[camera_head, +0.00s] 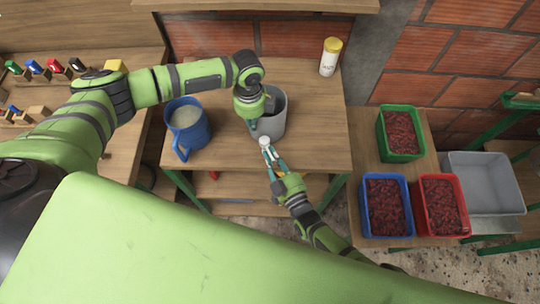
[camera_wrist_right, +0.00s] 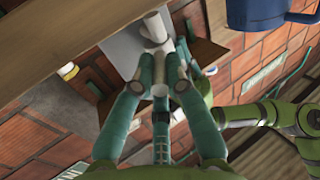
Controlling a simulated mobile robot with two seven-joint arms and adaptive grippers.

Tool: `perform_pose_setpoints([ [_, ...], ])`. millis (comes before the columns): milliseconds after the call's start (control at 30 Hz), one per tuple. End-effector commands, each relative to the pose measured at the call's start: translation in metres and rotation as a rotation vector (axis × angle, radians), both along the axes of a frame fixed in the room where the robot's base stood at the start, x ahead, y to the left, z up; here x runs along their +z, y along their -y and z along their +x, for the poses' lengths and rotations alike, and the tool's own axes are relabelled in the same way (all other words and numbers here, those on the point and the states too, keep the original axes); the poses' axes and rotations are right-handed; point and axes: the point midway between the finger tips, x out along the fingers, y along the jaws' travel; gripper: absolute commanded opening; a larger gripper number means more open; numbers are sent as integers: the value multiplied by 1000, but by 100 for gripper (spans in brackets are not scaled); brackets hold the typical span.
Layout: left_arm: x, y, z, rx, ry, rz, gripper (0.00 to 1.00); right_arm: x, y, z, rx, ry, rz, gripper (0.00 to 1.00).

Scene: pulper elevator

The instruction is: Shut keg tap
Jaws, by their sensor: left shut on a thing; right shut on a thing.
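The grey keg (camera_head: 275,124) stands near the front edge of the wooden table. My left gripper (camera_head: 254,124) is at the keg's left rim, shut on the keg; its fingertips are partly hidden. The white keg tap (camera_head: 264,140) is at the keg's front, low and small in the head view. My right gripper (camera_head: 267,152) reaches up from below and is shut on the tap. In the right wrist view, the white tap (camera_wrist_right: 155,27) is ahead of the right fingertips (camera_wrist_right: 158,84), with the grey keg (camera_wrist_right: 122,44) behind it.
A blue jug (camera_head: 187,128) stands on the table (camera_head: 310,130) left of the keg. A yellow-capped white container (camera_head: 330,57) is at the back right. Green (camera_head: 382,130), blue (camera_head: 365,205) and red (camera_head: 424,198) bins with dark red contents sit right, beside a grey bin (camera_head: 484,175).

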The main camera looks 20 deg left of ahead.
Motion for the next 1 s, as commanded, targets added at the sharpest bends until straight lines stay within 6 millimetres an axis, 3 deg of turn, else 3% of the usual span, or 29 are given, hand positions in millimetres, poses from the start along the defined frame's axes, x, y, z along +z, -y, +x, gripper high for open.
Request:
perform_pose_setpoints([
  [333, 1, 1, 0, -1, 1, -3, 0, 1, 7, 11, 244, 6, -1, 0],
  [700, 0, 2, -1, -3, -2, -3, 0, 2, 12, 24, 359, 19, -5, 0],
  [1000, 0, 2, -2, -4, -6, -3, 0, 2, 13, 21, 413, 4, -1, 0],
])
